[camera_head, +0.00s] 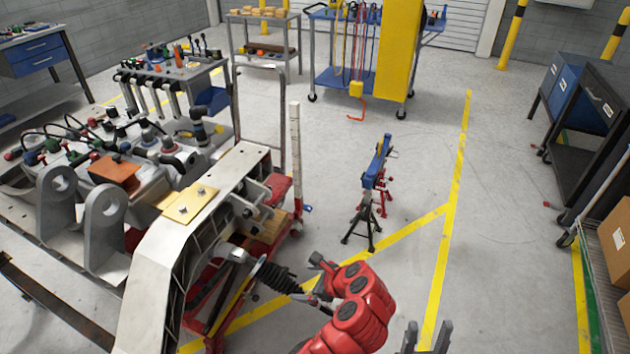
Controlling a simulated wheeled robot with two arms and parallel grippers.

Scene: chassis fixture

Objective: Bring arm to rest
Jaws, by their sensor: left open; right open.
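The pale chassis frame (153,262) stands left of both grippers.
A blue stand on black tripod legs (372,200) stands on the floor ahead. A blue trolley (345,82) and a yellow panel (398,50) are at the back. Dark cabinets (590,110) and a shelf with boxes (612,245) line the right. The floor right of centre is clear.

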